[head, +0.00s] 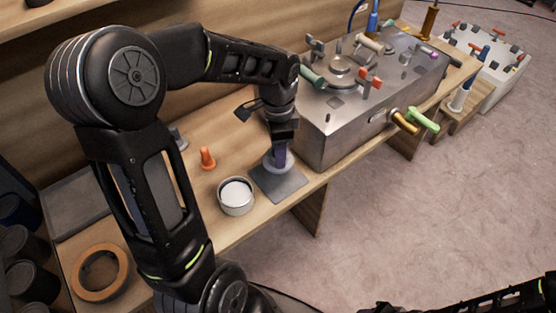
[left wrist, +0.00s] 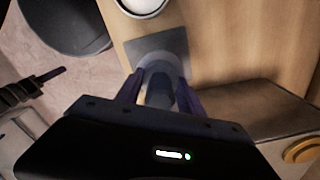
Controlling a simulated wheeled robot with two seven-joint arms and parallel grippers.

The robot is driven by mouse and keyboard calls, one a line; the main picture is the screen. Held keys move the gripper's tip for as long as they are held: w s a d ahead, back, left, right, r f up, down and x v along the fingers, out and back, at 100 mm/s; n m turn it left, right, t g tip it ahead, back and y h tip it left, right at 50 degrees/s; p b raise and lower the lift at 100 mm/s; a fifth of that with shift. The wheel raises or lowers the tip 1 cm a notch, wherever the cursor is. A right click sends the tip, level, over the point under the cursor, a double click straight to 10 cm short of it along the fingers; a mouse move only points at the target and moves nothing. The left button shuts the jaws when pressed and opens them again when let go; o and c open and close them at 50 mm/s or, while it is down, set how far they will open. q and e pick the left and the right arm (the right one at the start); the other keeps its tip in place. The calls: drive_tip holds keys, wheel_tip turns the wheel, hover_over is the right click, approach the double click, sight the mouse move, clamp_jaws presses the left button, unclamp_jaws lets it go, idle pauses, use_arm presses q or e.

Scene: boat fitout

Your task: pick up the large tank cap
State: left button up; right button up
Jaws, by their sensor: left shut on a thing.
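The large tank cap (head: 268,165) is a pale grey round disc on a dark grey square mat (head: 291,184) near the bench's front edge. My left gripper (head: 280,156) points down over it, its purple fingers shut on the cap's upright grip. In the left wrist view the cap (left wrist: 158,58) shows between and beyond the fingers (left wrist: 158,92), over the mat (left wrist: 133,48). The fingers hide part of the cap. It appears level, at or very near the mat; I cannot tell if they touch. My right arm shows at the lower right; its jaw state is unclear.
A steel tank (head: 345,145) with several fittings stands close to the right of my left gripper. A white-topped round tin (head: 236,196), an orange plug (head: 207,158) and a tan ring (head: 82,290) lie to the left. Bare bench lies between them.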

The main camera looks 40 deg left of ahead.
use_arm(q)
wheel_tip(320, 180, up, 3)
drive_tip(key=shift+r, duration=0.15)
idle(0.6)
